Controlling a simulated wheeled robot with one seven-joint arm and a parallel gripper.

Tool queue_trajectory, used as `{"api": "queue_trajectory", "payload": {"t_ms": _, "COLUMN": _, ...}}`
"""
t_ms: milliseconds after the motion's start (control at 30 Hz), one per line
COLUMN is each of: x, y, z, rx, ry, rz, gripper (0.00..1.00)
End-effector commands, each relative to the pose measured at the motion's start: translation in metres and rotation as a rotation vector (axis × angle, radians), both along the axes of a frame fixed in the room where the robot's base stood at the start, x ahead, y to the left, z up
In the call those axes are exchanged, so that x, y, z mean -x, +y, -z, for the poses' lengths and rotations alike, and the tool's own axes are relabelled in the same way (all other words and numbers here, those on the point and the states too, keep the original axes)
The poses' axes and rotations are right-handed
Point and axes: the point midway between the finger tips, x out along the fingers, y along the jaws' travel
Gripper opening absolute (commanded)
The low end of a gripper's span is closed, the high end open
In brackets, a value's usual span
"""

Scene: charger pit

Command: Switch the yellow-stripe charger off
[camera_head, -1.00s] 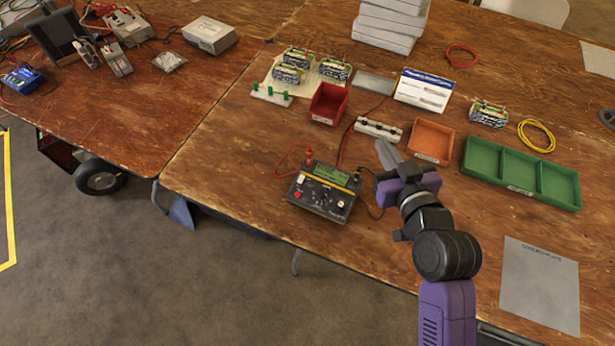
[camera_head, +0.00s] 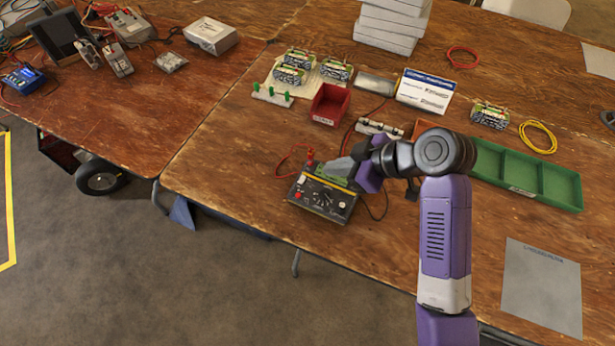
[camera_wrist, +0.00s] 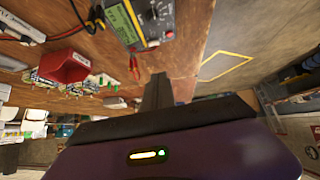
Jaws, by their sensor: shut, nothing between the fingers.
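The yellow-stripe charger (camera_head: 322,200) is a dark box near the table's front edge, with a green display, a red button, a white switch-like part and a dial on its face. A red lead and a black lead run from it. My gripper (camera_head: 328,168) is shut and empty, with its fingers over the charger's back edge, hiding part of the display and stripe in the head view. In the wrist view, the charger (camera_wrist: 148,22) lies beyond the fingertips (camera_wrist: 158,80), its display showing green. I cannot tell whether the fingers touch it.
A red bin (camera_head: 330,104) and a white terminal strip (camera_head: 378,128) lie behind the charger. A green divided tray (camera_head: 525,176) is to the right. Battery packs (camera_head: 290,74) stand at the back. A grey sheet (camera_head: 541,288) lies front right.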

Motion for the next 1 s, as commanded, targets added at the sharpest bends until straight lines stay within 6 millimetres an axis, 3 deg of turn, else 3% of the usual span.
{"api": "queue_trajectory", "payload": {"t_ms": 267, "x": 0.000, "y": 0.001, "z": 0.001, "rx": 0.000, "ry": 0.001, "rz": 0.002, "gripper": 0.00}}
{"api": "queue_trajectory", "payload": {"t_ms": 467, "x": -0.006, "y": 0.014, "z": 0.013, "rx": -0.001, "ry": 0.001, "rz": 0.000, "gripper": 0.00}}
{"api": "queue_trajectory", "payload": {"t_ms": 900, "x": -0.032, "y": 0.067, "z": 0.073, "rx": 0.001, "ry": 0.001, "rz": 0.001, "gripper": 0.00}}
{"api": "queue_trajectory", "payload": {"t_ms": 1000, "x": -0.032, "y": 0.063, "z": 0.089, "rx": 0.000, "ry": 0.003, "rz": 0.004, "gripper": 0.00}}
